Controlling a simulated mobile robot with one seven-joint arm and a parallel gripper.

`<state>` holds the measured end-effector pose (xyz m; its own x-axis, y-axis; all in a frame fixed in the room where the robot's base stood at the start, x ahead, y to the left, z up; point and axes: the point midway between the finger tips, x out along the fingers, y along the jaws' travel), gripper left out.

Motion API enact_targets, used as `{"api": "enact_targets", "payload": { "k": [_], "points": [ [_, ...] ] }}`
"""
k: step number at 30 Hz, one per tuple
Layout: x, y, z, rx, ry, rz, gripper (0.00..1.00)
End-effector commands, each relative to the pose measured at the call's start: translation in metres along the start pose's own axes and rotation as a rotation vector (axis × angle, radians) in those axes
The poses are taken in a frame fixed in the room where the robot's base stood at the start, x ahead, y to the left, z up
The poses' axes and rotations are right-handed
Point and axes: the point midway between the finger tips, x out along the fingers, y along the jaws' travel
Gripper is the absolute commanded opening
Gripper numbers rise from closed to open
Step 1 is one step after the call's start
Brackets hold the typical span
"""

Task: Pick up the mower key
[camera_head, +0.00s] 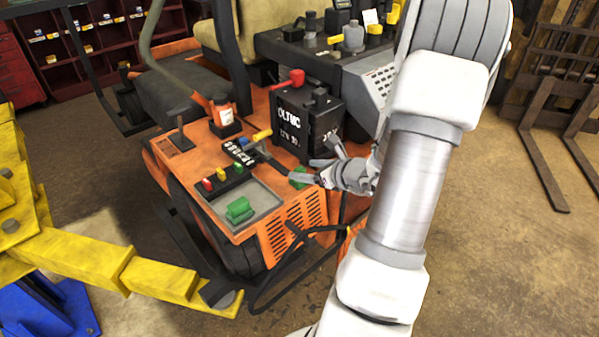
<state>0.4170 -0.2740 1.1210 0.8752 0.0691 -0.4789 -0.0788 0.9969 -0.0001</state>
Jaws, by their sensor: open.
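I cannot make out for sure which thing is the mower key. A small green piece (298,175) sits at the edge of the orange mower (238,234), right beside my fingertips. It is partly hidden by them and could be the key. A larger green block (239,209) lies in a shallow grey tray (262,196) on the mower's panel. My gripper (309,170) reaches in from the right, pointing left, and is open. I see nothing held between its fingers. I cannot tell whether it touches the green piece.
A black box (305,120) with white lettering stands just behind my gripper. Small coloured controls and a dark lever (274,160) crowd the panel. A yellow lift arm (100,262) crosses at lower left. Metal forks (543,165) lie at right. Open concrete floor is at lower right.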

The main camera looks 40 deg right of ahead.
Motion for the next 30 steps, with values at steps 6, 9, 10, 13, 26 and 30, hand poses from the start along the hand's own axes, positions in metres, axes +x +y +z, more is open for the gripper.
{"api": "enact_targets", "payload": {
  "k": [6,9,10,13,26,30],
  "points": [
    [0.027,0.003,-0.001,0.002,0.000,0.002,0.78],
    [0.032,0.003,-0.001,0.001,0.000,0.001,0.78],
    [0.032,0.003,-0.001,0.000,0.000,0.000,0.78],
    [0.032,0.002,-0.001,0.000,0.000,-0.001,0.78],
    [0.032,0.002,-0.001,0.000,0.000,0.000,0.16],
    [0.032,0.002,-0.001,0.000,0.000,0.000,0.00]
  ]
}}
